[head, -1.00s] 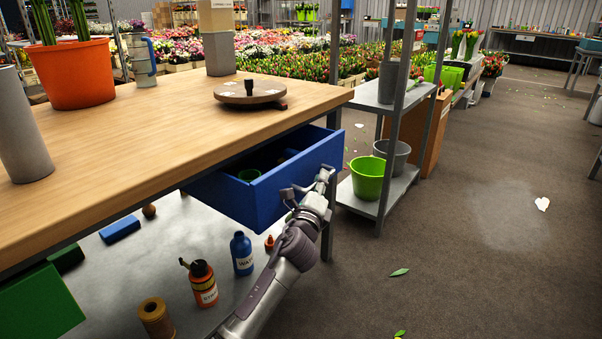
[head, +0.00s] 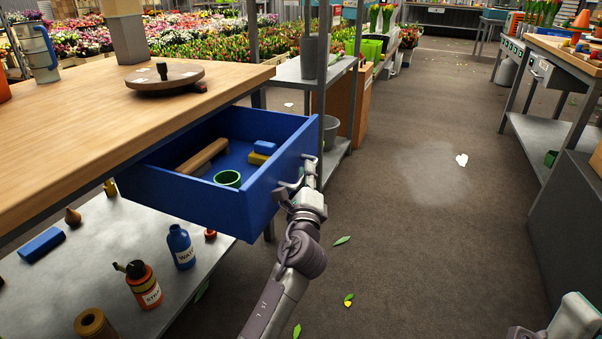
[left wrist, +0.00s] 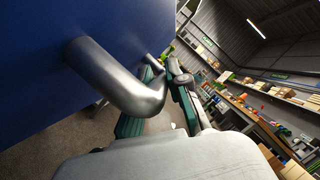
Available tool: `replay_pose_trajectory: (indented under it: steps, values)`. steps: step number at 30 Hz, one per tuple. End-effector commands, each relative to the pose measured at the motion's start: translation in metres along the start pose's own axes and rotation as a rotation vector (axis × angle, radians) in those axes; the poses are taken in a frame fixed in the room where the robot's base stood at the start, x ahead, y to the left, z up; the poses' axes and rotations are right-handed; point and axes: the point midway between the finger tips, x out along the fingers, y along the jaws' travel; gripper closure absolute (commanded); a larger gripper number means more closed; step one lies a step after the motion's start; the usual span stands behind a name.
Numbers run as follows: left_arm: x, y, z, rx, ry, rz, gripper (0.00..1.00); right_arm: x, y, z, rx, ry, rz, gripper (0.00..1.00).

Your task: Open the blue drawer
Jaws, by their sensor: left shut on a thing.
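The blue drawer (head: 277,193) stands pulled well out from under the wooden table. Inside it are a brown wooden block (head: 202,156), a green cup (head: 227,178), and small blue and yellow pieces (head: 262,151). My left gripper (head: 300,180) is at the drawer's front, shut on its metal handle. In the left wrist view the bent silver handle (left wrist: 115,78) comes out of the blue drawer front (left wrist: 45,60), with the gripper's fingers beside it. Part of my right arm shows at the bottom right corner of the head view; its gripper fingers are not visible.
The wooden table (head: 75,115) holds a round turntable (head: 165,78). A lower shelf (head: 150,235) carries a blue bottle (head: 181,247) and an orange bottle (head: 143,284). A grey rack (head: 318,90) stands behind the drawer. The floor to the right is open.

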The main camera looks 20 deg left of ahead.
Motion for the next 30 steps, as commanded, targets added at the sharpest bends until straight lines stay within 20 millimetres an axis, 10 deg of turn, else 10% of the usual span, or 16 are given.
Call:
replay_pose_trajectory:
  steps: [7, 8, 12, 23, 30]
  values:
    - [0.000, 0.002, 0.000, 0.001, 0.000, 0.004, 1.00, 0.000, 0.000, 0.000, 0.000, 0.000, 0.001, 0.60]
    - [0.000, 0.002, 0.000, 0.001, 0.000, 0.004, 0.81, 0.000, 0.000, 0.000, 0.000, 0.000, 0.001, 0.60]
    - [0.000, 0.002, 0.000, 0.001, 0.000, 0.003, 0.59, 0.000, 0.000, 0.000, 0.000, 0.000, 0.001, 0.60]
    - [-0.004, 0.001, 0.000, 0.000, 0.000, 0.001, 0.59, -0.002, 0.000, 0.001, 0.000, -0.006, -0.002, 0.60]
    - [-0.045, 0.002, -0.001, 0.000, 0.002, 0.003, 0.59, -0.001, 0.000, 0.001, 0.000, -0.004, -0.002, 0.60]
